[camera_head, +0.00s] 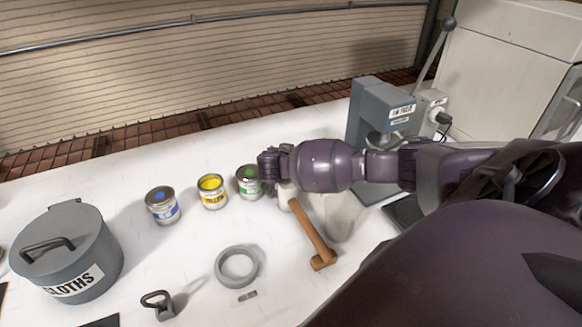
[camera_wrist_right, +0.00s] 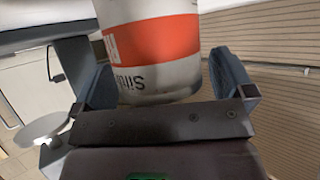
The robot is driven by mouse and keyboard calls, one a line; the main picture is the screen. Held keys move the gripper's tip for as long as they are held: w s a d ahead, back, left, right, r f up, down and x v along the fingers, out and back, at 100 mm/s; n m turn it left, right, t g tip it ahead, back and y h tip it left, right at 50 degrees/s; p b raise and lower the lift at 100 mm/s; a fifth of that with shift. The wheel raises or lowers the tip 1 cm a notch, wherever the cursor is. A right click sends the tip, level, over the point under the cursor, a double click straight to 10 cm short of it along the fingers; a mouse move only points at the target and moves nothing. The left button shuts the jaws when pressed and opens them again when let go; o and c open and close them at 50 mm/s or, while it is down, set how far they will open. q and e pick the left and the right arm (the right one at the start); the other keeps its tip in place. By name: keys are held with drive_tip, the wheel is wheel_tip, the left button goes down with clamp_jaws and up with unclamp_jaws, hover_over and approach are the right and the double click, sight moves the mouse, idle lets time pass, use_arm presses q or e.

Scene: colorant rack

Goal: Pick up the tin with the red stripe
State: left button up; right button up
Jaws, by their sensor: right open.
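The tin with the red stripe (camera_wrist_right: 165,42) fills the top middle of the right wrist view. It is a pale tin with a broad orange-red band and dark lettering below it. My right gripper (camera_wrist_right: 165,85) is open, with one finger to each side of the tin; gaps show, and contact is not clear. In the head view my right gripper (camera_head: 270,167) is at the right end of the row of tins and largely hides this tin. My left gripper is not in view.
A green tin (camera_head: 248,182) stands close left of my right gripper, then a yellow tin (camera_head: 212,192) and a blue tin (camera_head: 162,206). A wooden-handled tool (camera_head: 313,235), a grey ring (camera_head: 237,267), a cloths bin (camera_head: 67,255) and a grey press (camera_head: 372,115) stand around.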

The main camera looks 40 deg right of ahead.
drive_tip(key=shift+c, duration=0.2)
drive_tip(key=c, duration=1)
drive_tip(key=shift+r, duration=0.15)
drive_tip(key=shift+r+b, duration=1)
drive_tip(key=shift+r, duration=8.8)
